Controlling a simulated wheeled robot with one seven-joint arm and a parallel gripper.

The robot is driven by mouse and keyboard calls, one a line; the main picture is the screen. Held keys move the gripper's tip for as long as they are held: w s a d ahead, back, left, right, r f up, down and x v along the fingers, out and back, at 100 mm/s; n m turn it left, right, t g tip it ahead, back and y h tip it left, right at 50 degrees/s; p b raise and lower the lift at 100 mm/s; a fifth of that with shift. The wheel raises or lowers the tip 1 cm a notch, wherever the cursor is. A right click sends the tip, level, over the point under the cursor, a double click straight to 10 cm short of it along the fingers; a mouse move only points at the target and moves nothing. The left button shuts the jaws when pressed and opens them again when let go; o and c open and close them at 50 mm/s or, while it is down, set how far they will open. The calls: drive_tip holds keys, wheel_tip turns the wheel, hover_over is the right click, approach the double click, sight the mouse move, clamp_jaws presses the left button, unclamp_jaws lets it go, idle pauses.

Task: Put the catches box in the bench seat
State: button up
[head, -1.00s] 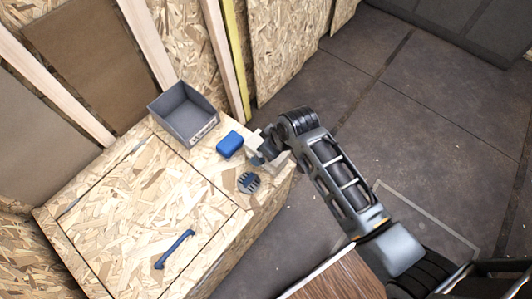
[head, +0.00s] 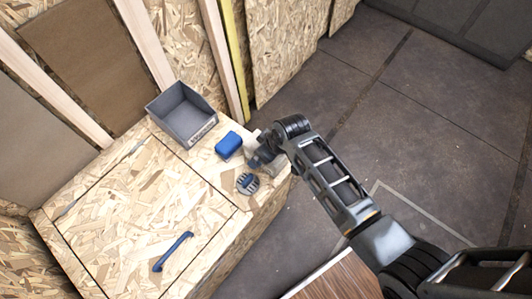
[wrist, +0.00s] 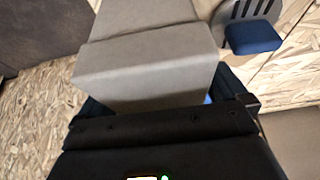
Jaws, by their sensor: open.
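The bench seat (head: 130,215) is a chipboard box with a flat lid that lies shut, with a blue handle (head: 173,251) on it. A grey open bin (head: 182,114) with a small label stands at its back edge. The label is too small to read, so I cannot tell for sure whether this is the catches box. My gripper (head: 258,158) is low over the right end of the bench, at a pale grey block (head: 252,143). In the wrist view the block (wrist: 150,65) fills the space ahead of the open jaws; contact is unclear.
A small blue box (head: 228,145) lies between the bin and my gripper. A round slotted grey and blue piece (head: 248,183) lies just in front of the gripper and also shows in the wrist view (wrist: 252,28). Wall studs rise behind the bench; dark floor (head: 340,100) is clear to the right.

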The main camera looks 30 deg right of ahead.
drive_tip(key=shift+f, duration=0.1)
idle(0.3)
drive_tip(key=c, duration=1.2)
drive_tip(key=shift+c, duration=1)
